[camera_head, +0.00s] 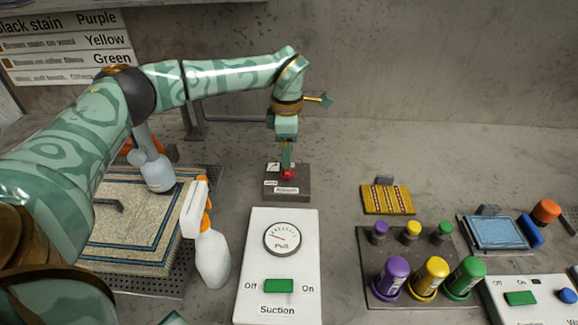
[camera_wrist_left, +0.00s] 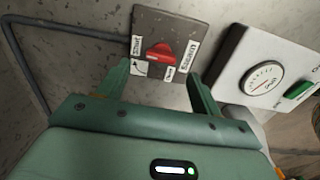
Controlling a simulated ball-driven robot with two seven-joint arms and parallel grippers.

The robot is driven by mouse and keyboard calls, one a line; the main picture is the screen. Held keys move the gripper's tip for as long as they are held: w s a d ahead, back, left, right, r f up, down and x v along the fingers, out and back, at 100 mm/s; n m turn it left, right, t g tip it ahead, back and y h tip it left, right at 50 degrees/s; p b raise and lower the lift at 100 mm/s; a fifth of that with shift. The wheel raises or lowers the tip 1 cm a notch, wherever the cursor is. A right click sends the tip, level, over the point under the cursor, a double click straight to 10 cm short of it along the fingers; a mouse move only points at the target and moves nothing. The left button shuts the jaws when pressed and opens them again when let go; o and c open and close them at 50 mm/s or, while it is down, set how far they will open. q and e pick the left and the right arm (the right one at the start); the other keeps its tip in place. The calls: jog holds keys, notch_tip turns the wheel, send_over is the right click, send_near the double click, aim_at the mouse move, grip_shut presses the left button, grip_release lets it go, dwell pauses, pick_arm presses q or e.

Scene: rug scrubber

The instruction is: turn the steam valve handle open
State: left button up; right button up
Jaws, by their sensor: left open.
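The steam valve's red handle (camera_head: 288,174) sits on a small dark grey plate (camera_head: 300,192) with white labels, at the middle of the bench. In the left wrist view the red handle (camera_wrist_left: 160,54) lies roughly crosswise on the plate (camera_wrist_left: 178,22), with a small arrow label beside it. My left gripper (camera_head: 287,160) points down above the handle. In the wrist view its two fingers are spread (camera_wrist_left: 159,68), one to each side of the handle's near side, with nothing held between them. Whether they touch the handle cannot be told. My right gripper is not in view.
A white suction box (camera_head: 251,300) with a dial and green switch stands just in front of the plate. A spray bottle (camera_head: 212,256) stands to its left, beside a rug sample (camera_head: 130,215). Coloured bottles stand on a tray (camera_head: 378,300) at right. A pipe (camera_wrist_left: 60,28) runs behind the valve.

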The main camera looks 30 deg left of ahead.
aim_at(288, 171)
pick_arm(q)
notch_tip(288, 171, down, 5)
jog(key=shift+s+r+b, duration=0.1)
jog(key=shift+r+b, duration=0.1)
jog(key=shift+b, duration=0.3)
jog(key=shift+f, duration=0.35)
jog(key=shift+c, duration=0.3)
jog(key=c, duration=0.9)
jog(key=shift+r, duration=0.1)
